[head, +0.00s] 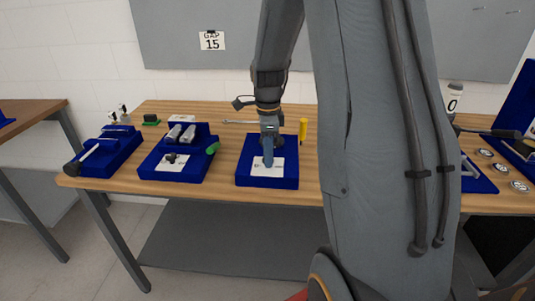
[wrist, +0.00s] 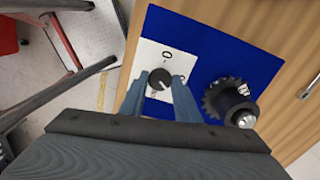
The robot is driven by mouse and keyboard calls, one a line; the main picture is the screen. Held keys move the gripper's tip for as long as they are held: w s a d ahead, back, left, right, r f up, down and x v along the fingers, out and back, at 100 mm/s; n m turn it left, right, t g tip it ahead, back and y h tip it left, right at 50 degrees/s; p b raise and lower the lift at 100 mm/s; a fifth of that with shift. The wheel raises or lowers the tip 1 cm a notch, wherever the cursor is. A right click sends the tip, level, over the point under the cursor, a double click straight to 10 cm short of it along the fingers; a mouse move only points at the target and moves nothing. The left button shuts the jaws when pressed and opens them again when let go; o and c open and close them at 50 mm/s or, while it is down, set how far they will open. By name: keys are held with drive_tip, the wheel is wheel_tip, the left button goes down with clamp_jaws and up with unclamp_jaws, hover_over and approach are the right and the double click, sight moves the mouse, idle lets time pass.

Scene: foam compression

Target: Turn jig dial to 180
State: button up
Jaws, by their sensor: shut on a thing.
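The jig dial is a small dark round knob (wrist: 160,79) on a white card (wrist: 150,55) in the wrist view. A "0" and a short mark are printed on the card beside it; the other markings are partly hidden by my fingers. My gripper (wrist: 161,83) has its two blue-grey fingers on either side of the knob, shut on it. In the head view my gripper (head: 268,158) points down at the white card on the blue jig board (head: 266,182), and the knob is hidden there. The knob's exact pointer angle is too small to read.
A dark toothed wheel (wrist: 230,100) with a shiny tip stands on the blue board close to my right finger. In the head view, a yellow-handled tool (head: 303,129) stands right of the board. Another blue tray (head: 171,175) with parts lies to the left on the wooden table.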

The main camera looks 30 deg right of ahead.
drive_tip(key=m, duration=0.5)
drive_tip(key=shift+w+r+m, duration=0.1)
drive_tip(key=shift+w+m, duration=0.05)
drive_tip(key=shift+m, duration=0.15)
drive_tip(key=m, duration=0.5)
drive_tip(key=shift+m, duration=0.3)
drive_tip(key=o, duration=1)
drive_tip(key=shift+o, duration=0.2)
wheel_tip(320, 180, up, 8)
drive_tip(key=shift+f+b, duration=0.1)
drive_tip(key=shift+b, duration=1)
